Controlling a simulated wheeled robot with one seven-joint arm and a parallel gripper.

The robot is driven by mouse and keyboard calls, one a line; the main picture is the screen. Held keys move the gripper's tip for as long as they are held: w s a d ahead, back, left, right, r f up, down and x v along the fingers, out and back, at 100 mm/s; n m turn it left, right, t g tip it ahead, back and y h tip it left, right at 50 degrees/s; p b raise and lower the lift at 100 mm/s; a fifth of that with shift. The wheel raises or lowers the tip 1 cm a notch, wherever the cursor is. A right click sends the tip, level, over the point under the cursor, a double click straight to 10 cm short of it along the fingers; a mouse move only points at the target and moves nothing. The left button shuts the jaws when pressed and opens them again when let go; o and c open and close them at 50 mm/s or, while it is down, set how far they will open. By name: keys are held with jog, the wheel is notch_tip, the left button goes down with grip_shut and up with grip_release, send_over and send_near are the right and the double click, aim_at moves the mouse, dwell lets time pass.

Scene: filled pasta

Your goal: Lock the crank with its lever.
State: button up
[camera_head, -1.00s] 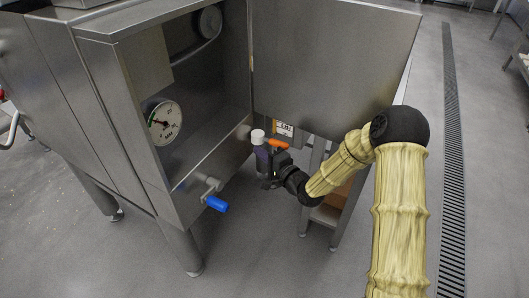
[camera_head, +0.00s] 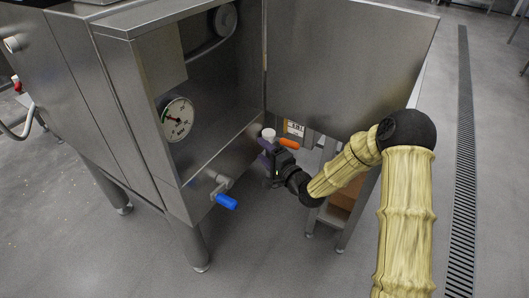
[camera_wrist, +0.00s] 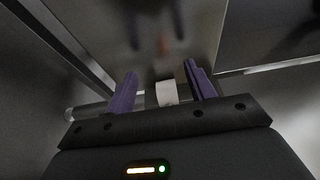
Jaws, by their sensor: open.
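A white cylindrical knob (camera_head: 268,133) is at the lower front corner of the steel machine, by the hinge side of its open door. It shows in the wrist view as a white cylinder (camera_wrist: 167,93) in the gap between my fingers, beside a grey bar. My gripper (camera_head: 268,156) is just below the knob, with its purple fingers pointing at the machine. The gripper (camera_wrist: 156,92) is open, with its fingers apart; contact with the knob cannot be told. An orange handle (camera_head: 288,144) sticks out just right of the knob. My gripper partly hides the crank area, and the lever cannot be clearly identified.
A valve with a blue handle (camera_head: 226,201) juts from the machine's lower front, left of my gripper. The open steel door (camera_head: 345,60) stands behind my gripper. A round gauge (camera_head: 177,119) is inside the machine. A stand (camera_head: 318,211) is below the door. Floor in front is clear.

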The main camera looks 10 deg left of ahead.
jog(key=p+v, duration=0.1)
jog(key=v, duration=0.8)
dwell(0.5)
dwell(0.4)
